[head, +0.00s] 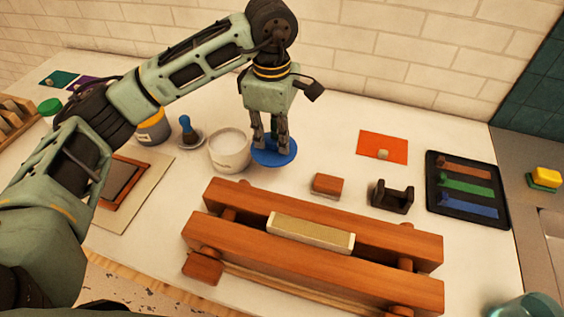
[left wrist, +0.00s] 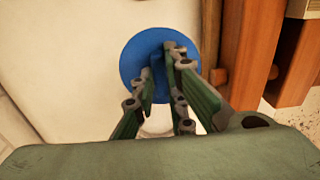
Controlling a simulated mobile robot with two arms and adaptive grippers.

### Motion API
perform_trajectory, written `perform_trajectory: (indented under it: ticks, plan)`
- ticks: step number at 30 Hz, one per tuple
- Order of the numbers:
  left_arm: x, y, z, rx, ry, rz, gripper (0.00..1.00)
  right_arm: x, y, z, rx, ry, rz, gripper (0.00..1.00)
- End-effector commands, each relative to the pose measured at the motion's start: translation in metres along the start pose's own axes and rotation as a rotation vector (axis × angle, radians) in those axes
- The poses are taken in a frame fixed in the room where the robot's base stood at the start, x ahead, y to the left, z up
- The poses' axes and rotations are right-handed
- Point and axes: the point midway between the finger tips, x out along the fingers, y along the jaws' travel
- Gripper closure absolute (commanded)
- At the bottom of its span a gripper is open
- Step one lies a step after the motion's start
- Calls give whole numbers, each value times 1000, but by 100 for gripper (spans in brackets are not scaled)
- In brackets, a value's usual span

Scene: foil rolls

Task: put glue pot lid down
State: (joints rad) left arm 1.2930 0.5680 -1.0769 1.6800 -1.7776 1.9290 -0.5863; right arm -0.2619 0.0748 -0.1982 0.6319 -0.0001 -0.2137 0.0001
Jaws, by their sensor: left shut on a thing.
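The glue pot lid (head: 275,153) is a blue disc with a raised grip, low at the table surface just right of the pot in the head view. My left gripper (head: 270,145) points down and is shut on the lid's grip. In the left wrist view the lid (left wrist: 135,65) shows beneath the fingers (left wrist: 165,85), which partly hide its grip. The white glue pot (head: 230,152) stands open beside the lid, with pale contents. I cannot tell whether the lid touches the table.
A wooden press (head: 310,245) with a pale block lies in front. A brush (head: 188,130) on a saucer and a grey-yellow jar (head: 152,127) stand left of the pot. A small wooden block (head: 328,185), an orange card (head: 383,147) and a black tray (head: 467,190) lie right.

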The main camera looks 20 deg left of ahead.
Motion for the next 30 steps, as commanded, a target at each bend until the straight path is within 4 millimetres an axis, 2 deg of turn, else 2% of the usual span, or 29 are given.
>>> perform_trajectory:
  ticks: [7, 11, 14, 22, 24, 30]
  plan:
    - [41, -1, 0, 2, 0, -3, 100, -15, -11, 48, -3, -72, -13, 60]
    - [61, -1, 0, 1, 0, -3, 100, -22, -12, 64, -5, -95, -15, 60]
    - [69, 0, 0, 2, 0, 1, 100, -23, -9, 62, -6, -91, -12, 60]
    - [100, -1, 0, 1, 0, -2, 100, -30, 0, 23, -4, -34, -1, 60]
    - [106, -1, 0, 2, 0, -1, 100, -30, 1, 20, -3, -31, 1, 60]
    - [107, 0, 0, 3, 0, 2, 100, -29, 1, 29, -2, -45, 0, 60]
